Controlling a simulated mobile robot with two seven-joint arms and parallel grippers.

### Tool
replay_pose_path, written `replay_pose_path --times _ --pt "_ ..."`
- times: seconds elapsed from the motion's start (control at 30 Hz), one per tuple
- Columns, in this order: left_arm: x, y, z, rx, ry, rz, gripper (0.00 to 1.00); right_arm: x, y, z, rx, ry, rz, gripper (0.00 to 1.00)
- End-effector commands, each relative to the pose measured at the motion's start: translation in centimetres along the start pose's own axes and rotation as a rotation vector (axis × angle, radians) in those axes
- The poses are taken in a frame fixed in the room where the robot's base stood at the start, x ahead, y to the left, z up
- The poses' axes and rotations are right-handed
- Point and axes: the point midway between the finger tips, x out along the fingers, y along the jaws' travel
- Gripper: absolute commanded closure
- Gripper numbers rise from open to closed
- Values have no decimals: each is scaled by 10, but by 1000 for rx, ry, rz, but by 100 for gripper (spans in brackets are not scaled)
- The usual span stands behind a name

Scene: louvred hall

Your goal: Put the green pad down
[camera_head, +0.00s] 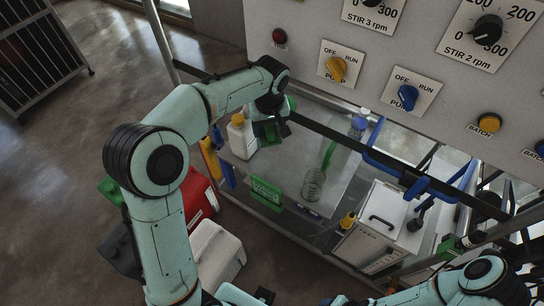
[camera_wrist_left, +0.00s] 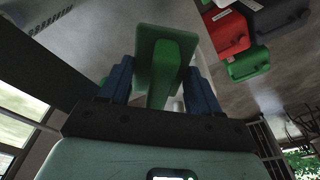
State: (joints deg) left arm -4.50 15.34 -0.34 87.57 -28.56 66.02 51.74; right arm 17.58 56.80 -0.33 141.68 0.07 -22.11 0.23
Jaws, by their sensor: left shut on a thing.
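The green pad (camera_wrist_left: 148,42) fills the middle of the left wrist view, a flat plate with a thick block on it. My left gripper (camera_wrist_left: 158,85) is shut on that block, with a blue finger on each side. In the head view my left gripper (camera_head: 270,132) hangs above the back left of the glass-like bench top (camera_head: 285,165), right beside a white bottle with an orange cap (camera_head: 240,138). There the pad is mostly hidden by the gripper. Of my right arm only links show at the lower right; I see no fingers of it.
A green sign (camera_head: 266,193) stands at the bench's front edge, near a coiled clear hose (camera_head: 314,184). A white box with a handle (camera_head: 382,222) stands to the right. Red (camera_head: 200,192) and white (camera_head: 214,250) cases stand left of the bench. A control panel (camera_head: 400,50) rises behind.

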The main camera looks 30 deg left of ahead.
Motion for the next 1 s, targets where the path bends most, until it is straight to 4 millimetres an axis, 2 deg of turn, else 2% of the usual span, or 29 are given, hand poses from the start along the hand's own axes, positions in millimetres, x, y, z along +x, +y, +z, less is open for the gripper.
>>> replay_pose_path --times 0.03,0.2,0.4,0.63,0.83,1.0 --pt "17 -2 4 1 -7 -6 72 5 3 3 2 -5 2 47" --pt "64 -2 12 1 -7 -7 72 11 6 6 3 -9 3 47" --pt "104 -2 17 1 -5 -4 72 14 8 7 4 -11 4 47" --pt "123 -1 20 0 -4 -3 72 15 8 7 4 -11 4 47" --pt "154 -1 25 0 -5 -4 72 17 9 8 4 -12 4 47" --pt "160 -1 25 0 -1 -1 72 17 9 8 4 -12 4 47"
